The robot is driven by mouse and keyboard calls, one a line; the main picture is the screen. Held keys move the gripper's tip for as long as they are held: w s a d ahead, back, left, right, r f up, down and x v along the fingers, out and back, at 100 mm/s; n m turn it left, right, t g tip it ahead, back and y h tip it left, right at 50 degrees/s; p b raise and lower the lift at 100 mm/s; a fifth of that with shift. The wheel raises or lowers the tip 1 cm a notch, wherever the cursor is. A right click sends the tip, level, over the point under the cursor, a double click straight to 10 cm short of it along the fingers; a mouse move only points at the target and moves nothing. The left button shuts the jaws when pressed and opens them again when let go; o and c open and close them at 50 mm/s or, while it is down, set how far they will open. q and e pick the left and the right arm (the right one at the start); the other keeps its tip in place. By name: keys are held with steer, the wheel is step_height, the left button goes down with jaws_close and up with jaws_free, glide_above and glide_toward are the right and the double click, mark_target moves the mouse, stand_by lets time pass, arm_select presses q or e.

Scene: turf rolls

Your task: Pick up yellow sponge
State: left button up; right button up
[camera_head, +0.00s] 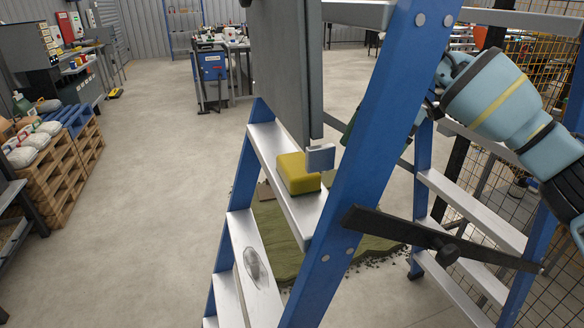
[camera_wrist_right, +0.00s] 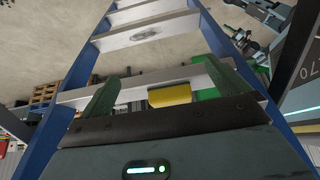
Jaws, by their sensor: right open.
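The yellow sponge (camera_head: 297,174) sits on a silver step of the blue ladder (camera_head: 340,200), beside a small grey-blue block (camera_head: 320,157). In the right wrist view the sponge (camera_wrist_right: 170,95) shows beyond and between the green fingers of my right gripper (camera_wrist_right: 162,76). Those fingers are spread apart with nothing held between them. In the head view my right arm comes in from the right, and its gripper is mostly hidden behind the blue ladder rail. My left gripper is not in view.
A large grey panel (camera_head: 285,65) hangs above the sponge's step. A dark bar (camera_head: 425,237) crosses the ladder's side. A lower step has a grey smudge (camera_head: 256,266). Green turf (camera_head: 280,242) lies on the floor beneath. Wooden pallets (camera_head: 60,165) stand at left; the floor between is clear.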

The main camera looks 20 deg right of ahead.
mark_target(300, 163)
steer(key=a, duration=0.8)
steer(key=a+p, duration=0.1)
steer(key=a, duration=0.3)
steer(key=shift+s+a+f, duration=0.25)
steer(key=shift+f, duration=0.15)
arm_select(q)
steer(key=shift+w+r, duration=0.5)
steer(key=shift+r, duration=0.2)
arm_select(e)
steer(key=shift+f, duration=0.15)
steer(key=c, duration=0.9)
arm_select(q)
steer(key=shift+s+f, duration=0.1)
arm_select(e)
steer(key=shift+r, duration=0.2)
